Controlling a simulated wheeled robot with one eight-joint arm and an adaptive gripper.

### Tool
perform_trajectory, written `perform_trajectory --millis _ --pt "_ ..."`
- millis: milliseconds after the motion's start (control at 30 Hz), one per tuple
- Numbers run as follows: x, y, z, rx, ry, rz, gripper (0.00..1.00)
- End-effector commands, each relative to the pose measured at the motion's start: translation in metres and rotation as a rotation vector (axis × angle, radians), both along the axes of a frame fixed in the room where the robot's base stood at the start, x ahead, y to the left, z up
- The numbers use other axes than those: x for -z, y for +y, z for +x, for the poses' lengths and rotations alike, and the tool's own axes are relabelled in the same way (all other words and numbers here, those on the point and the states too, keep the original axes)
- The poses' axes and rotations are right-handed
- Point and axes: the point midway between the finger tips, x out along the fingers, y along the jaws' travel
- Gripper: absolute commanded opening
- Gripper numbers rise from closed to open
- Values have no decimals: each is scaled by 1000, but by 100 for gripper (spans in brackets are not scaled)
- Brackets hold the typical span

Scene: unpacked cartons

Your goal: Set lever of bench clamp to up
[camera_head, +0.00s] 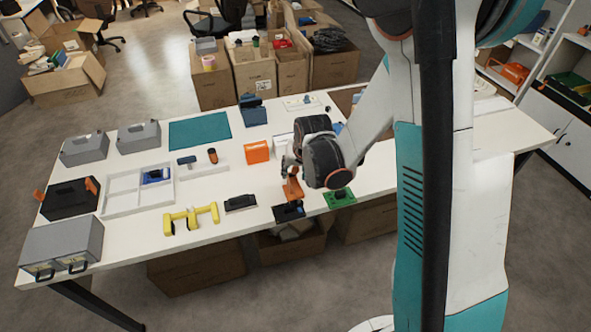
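What looks like the bench clamp is a dark blue-black base (289,212) near the front edge of the white table. An orange upright part (293,189), probably its lever, rises from it and leans a little. My gripper (289,168) is over the table at the top of this orange part, close to it or touching it. The fingers are small and partly hidden by my dark wrist, so their opening and any hold on the orange part cannot be made out.
A green block (339,198) is just right of the clamp, and a black block (240,203) is to its left. A yellow tool (191,217), a white divided tray (124,204) and grey cases (62,246) stand further left. An orange box (257,152) is behind. A teal mat (200,131) lies bare.

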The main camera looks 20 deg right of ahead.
Motion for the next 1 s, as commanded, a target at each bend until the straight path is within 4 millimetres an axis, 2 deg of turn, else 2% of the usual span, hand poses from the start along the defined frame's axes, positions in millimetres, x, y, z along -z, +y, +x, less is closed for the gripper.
perform_trajectory --millis 100,267,300,667,1000 --pt "0 0 0 0 0 0 40" --pt "0 0 0 0 0 0 4" --pt "0 0 0 0 0 0 0" --pt "-2 0 2 0 33 0 0" --pt "-7 0 17 0 242 -1 0"
